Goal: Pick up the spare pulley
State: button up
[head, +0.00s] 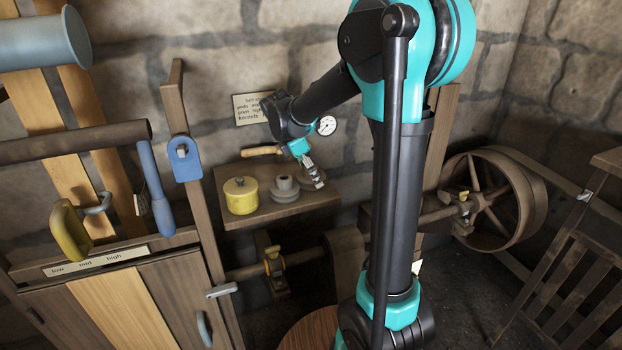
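The spare pulley appears to be the grey stepped disc (284,194) on the small wooden shelf (245,216), with a narrower hub on top. My gripper (318,184) hangs at the right side of the pulley, fingers pointing down over the right part of the shelf. It looks apart from the hub, but I cannot tell whether it touches the wider disc. The fingers are small and seen from the side, so whether they are open or shut is unclear.
A yellow lidded tin (241,197) stands left of the pulley, with a wooden-handled tool (262,151) behind. A gauge (327,125) and paper note (252,108) are on the stone wall. A shaft and large wheel (497,198) are at right. A post (197,205) rises left of the shelf.

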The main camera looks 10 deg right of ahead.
jog(key=c, duration=1.8)
